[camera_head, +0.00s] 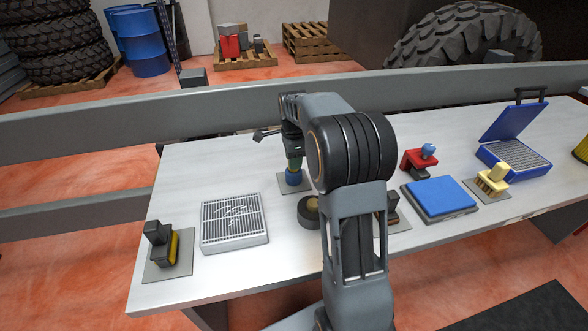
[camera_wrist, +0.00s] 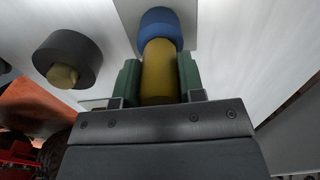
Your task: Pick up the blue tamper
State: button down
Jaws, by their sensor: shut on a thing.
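The blue tamper (camera_head: 294,177) has a round blue base and a yellow-brown handle. In the head view it is at a grey square mat (camera_head: 283,187) near the middle of the table, and my arm covers part of it. In the wrist view its blue base (camera_wrist: 160,20) lies beyond my fingertips. My gripper (camera_wrist: 158,76) is shut on the handle, one green finger on each side. In the head view my gripper (camera_head: 293,158) comes down over the tamper from above. I cannot tell whether the base touches the mat.
A black round piece with a yellow-brown knob (camera_head: 309,208) stands close by, and also shows in the wrist view (camera_wrist: 70,56). A grey grooved tray (camera_head: 234,243) and a black-and-yellow tool (camera_head: 160,247) are to the left. A blue pad (camera_head: 438,198) and an open blue case (camera_head: 513,156) are right.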

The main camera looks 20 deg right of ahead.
jog(key=shift+r, duration=0.55)
notch_tip(320, 180, up, 2)
jog(key=shift+r, duration=0.2)
jog(key=s+a+r, duration=0.2)
jog(key=s+r, duration=0.7)
jog(key=s, duration=0.4)
jog(key=shift+s+a+r, duration=0.25)
jog(key=shift+s+a, duration=0.05)
jog(key=shift+s, duration=0.1)
jog(key=c, duration=1.3)
grip_release()
grip_shut()
